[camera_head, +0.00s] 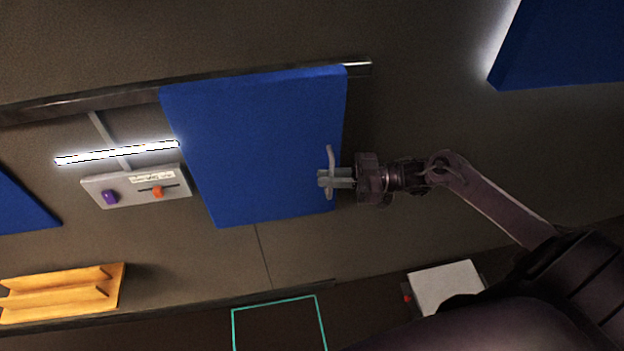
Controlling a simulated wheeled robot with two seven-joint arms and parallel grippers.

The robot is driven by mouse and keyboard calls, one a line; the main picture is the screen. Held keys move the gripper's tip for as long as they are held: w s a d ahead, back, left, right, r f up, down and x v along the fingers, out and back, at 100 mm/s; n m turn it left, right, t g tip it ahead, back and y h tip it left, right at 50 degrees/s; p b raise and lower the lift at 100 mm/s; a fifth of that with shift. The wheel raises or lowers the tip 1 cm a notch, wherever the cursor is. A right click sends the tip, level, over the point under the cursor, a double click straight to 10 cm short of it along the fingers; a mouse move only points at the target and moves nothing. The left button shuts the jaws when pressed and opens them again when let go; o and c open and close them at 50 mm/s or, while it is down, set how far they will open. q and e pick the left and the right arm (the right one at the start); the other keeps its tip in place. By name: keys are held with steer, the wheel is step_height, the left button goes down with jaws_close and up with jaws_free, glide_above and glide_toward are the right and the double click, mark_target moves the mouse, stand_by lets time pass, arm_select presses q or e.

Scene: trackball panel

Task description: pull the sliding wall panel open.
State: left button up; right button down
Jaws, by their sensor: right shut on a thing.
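The blue sliding panel (255,140) hangs on the wall under a dark metal rail (362,68), tilted in the picture. A light grey upright handle (330,158) stands near the panel's right edge. My right gripper (328,178) comes in from the right and is shut on the handle around its middle to lower part. The fingers hide a little of the handle. My left gripper is not in view.
Left of the panel, a grey control box (125,192) with a purple knob and an orange slider sits below a lit lamp bar (118,153). A yellow shelf (62,292) is at lower left. A white box (445,286) stands at lower right. Another blue panel (565,45) is at upper right.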

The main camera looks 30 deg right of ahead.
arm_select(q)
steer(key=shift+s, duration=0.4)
arm_select(e)
steer(key=shift+w+v, duration=0.2)
steer(key=shift+v, duration=0.8)
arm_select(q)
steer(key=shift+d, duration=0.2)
arm_select(e)
steer(key=c, duration=1.6)
jaws_free()
steer(key=shift+c, duration=0.2)
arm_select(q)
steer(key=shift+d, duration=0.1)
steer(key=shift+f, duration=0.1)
arm_select(e)
steer(key=shift+d, duration=0.1)
